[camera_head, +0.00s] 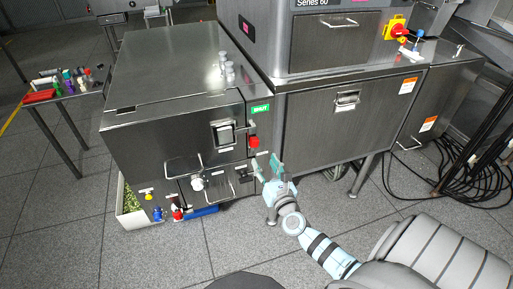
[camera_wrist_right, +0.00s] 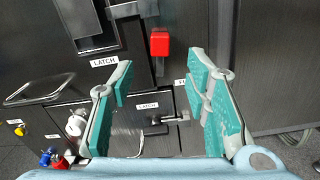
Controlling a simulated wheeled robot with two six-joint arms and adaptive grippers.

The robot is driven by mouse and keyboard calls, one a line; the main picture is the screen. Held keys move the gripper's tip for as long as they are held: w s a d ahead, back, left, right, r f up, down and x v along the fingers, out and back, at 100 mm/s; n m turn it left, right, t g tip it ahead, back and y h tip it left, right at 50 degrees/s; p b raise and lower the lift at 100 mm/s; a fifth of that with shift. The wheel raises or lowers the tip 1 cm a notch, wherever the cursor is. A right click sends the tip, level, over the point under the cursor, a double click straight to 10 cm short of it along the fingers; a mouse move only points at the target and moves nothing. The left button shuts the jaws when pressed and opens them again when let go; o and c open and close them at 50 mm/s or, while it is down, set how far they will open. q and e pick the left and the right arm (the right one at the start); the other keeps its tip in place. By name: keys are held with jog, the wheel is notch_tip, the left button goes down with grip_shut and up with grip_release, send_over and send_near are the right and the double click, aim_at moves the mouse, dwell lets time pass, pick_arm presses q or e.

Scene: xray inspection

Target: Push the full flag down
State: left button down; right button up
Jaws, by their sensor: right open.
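The likely full flag (camera_head: 254,141) is a small red block on the front right of the metal cabinet. In the right wrist view it shows as a red square (camera_wrist_right: 160,43) on a dark stem, standing up. No writing is readable on it. My right gripper (camera_head: 267,163) is open and empty, just below and right of the flag in the head view. In the right wrist view its two teal-padded fingers (camera_wrist_right: 160,75) stand wide apart, with the flag beyond and between them. No contact with the flag shows. My left gripper is not in view.
The metal cabinet (camera_head: 170,65) has a square latch (camera_head: 224,132) left of the flag. Another latch (camera_wrist_right: 168,119) shows low between the fingers, and a wire handle (camera_wrist_right: 45,90) at left. A large grey machine (camera_head: 330,110) stands at right. A side table (camera_head: 70,92) holds bottles.

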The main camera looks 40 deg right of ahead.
aim_at(255, 145)
jog(key=b+x, duration=0.1)
jog(key=x, duration=0.3)
jog(key=b+x, duration=0.1)
jog(key=x, duration=0.3)
jog(key=shift+w+f, duration=0.2)
jog(key=shift+f, duration=0.05)
jog(key=shift+w+d+r, duration=0.1)
jog(key=shift+w+d, duration=0.15)
jog(key=shift+w, duration=0.2)
jog(key=shift+c, duration=0.5)
grip_shut()
